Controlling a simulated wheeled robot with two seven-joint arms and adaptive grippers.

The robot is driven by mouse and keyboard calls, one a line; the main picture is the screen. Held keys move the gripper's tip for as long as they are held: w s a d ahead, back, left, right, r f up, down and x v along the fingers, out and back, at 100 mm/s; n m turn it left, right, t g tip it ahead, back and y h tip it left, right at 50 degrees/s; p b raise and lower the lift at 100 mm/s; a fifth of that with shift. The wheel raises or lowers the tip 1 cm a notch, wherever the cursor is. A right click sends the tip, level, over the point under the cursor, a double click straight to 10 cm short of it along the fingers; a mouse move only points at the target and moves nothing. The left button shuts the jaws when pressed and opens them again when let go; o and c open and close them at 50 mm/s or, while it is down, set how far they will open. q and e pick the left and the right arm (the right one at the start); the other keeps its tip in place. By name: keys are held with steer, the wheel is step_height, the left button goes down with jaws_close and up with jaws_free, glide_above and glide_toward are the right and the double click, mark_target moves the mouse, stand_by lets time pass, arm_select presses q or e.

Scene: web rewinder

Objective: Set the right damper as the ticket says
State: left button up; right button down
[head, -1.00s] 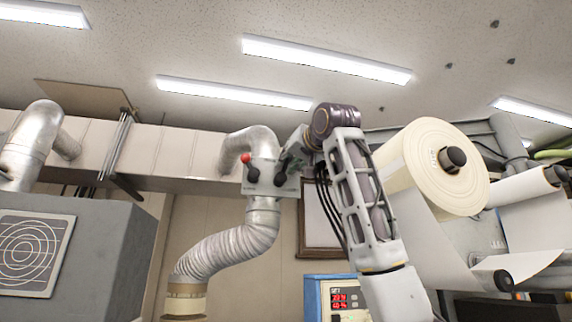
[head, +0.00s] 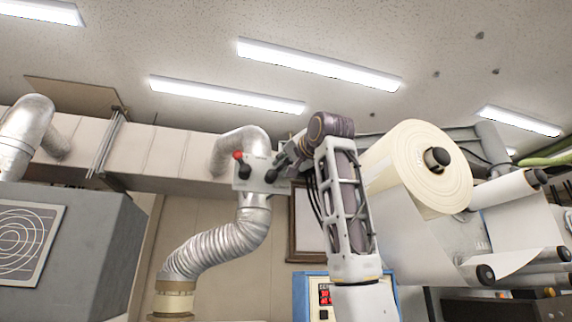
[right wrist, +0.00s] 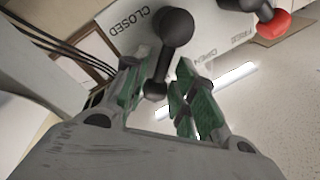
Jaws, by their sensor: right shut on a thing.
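The damper plate (head: 258,186) is on the silver duct in the middle of the head view. It carries a lever with a red knob (head: 238,155) and a black ball-ended lever (right wrist: 176,28). In the right wrist view the plate (right wrist: 122,30) reads CLOSED, with further words that seem to be OPEN and FREE upside down; the red knob (right wrist: 275,24) is at top right. My right gripper (right wrist: 160,85) is shut on the black lever, its green-padded fingers either side of the lower end. It also shows in the head view (head: 278,168). No ticket is legible. My left gripper is out of view.
A flexible silver duct (head: 215,248) hangs below the plate. A large paper roll (head: 415,165) stands right of my right arm. A blue-edged box with a red display (head: 325,296) is below. A grey cabinet (head: 85,240) stands at left.

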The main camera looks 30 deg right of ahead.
steer(key=c, duration=1.2)
jaws_free()
steer(key=shift+s, duration=0.15)
steer(key=s, duration=0.4)
steer(key=s+a+f, duration=0.1)
steer(key=s, duration=0.6)
steer(key=shift+s+a+f, duration=0.15)
steer(key=shift+s+f, duration=0.15)
steer(key=shift+f, duration=0.05)
steer(key=shift+w, duration=0.1)
